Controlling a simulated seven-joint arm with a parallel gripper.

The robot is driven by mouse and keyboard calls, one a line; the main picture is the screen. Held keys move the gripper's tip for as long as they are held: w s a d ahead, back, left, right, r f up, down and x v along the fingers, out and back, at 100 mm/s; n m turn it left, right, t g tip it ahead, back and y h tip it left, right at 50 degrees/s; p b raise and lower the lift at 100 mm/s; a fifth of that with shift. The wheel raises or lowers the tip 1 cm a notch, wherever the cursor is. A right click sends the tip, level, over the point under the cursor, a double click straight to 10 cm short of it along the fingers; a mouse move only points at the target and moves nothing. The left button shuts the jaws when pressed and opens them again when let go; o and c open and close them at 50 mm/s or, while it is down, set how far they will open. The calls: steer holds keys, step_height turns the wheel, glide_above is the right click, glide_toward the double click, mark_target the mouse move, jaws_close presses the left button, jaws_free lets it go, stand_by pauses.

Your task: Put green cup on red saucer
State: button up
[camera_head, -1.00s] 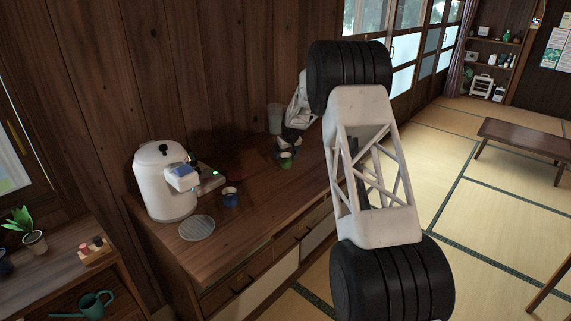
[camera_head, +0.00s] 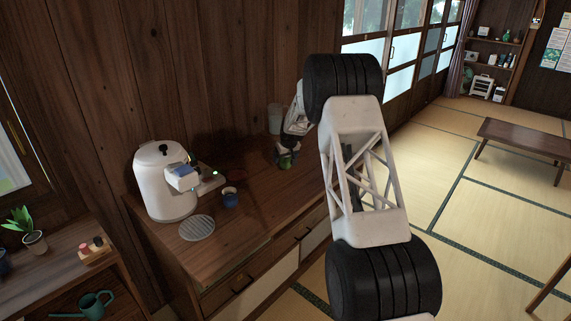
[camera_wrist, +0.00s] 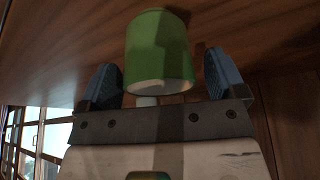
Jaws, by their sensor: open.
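The green cup (camera_head: 285,163) stands on the wooden counter, partly covered by my gripper (camera_head: 288,149). In the wrist view the green cup (camera_wrist: 160,52) lies between the two open fingers of my gripper (camera_wrist: 162,75), with a visible gap on each side. The fingers do not appear to touch it. The red saucer (camera_head: 237,173) is a dim, dark red shape on the counter, left of the green cup and in shadow near the wall.
A blue cup (camera_head: 230,198) stands on the counter between the green cup and a white coffee machine (camera_head: 163,183). A round grey coaster (camera_head: 197,228) lies near the front edge. A translucent tumbler (camera_head: 274,118) stands behind my gripper.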

steer(key=shift+w+a+f, duration=0.1)
steer(key=shift+w+f, duration=0.1)
steer(key=shift+f, duration=0.45)
steer(key=shift+c, duration=0.3)
steer(key=c, duration=1.1)
steer(key=shift+r, duration=0.4)
steer(key=shift+r, duration=1.35)
steer(key=shift+s+d+r, duration=0.25)
steer(key=shift+s+d, duration=0.05)
steer(key=shift+s, duration=2.3)
steer(key=shift+s+d+r, duration=0.25)
steer(key=shift+s+r, duration=0.05)
steer(key=shift+s, duration=2.35)
steer(key=shift+s+d+r, duration=0.25)
steer(key=shift+s+d, duration=0.05)
steer(key=shift+s, duration=2.3)
steer(key=shift+s, duration=0.1)
